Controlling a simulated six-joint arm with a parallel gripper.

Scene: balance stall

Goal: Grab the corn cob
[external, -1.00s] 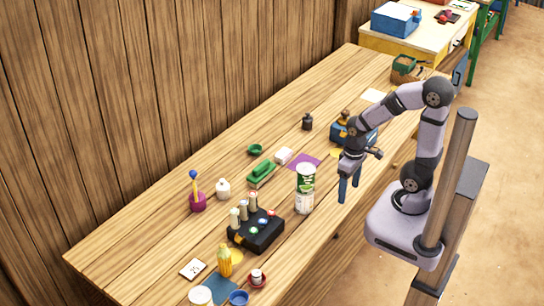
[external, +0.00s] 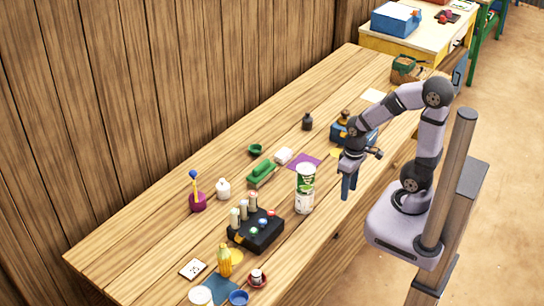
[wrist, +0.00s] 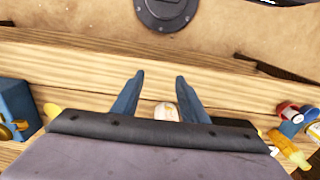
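A yellow, upright thing that looks like the corn cob (external: 225,261) stands near the front left end of the table, beside a blue mat. In the wrist view, a yellow piece at the right edge (wrist: 288,148) may be the same thing, but I cannot be sure. My gripper (external: 349,190) points down above the table's right side, well away from it. In the wrist view my gripper (wrist: 152,95) has its two blue fingers apart with nothing held between them. A pale round thing shows behind the fingers, partly hidden by the gripper body.
A green and white can (external: 305,188) stands just left of my gripper. A black block with bottles (external: 257,236) lies between my gripper and the yellow thing.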

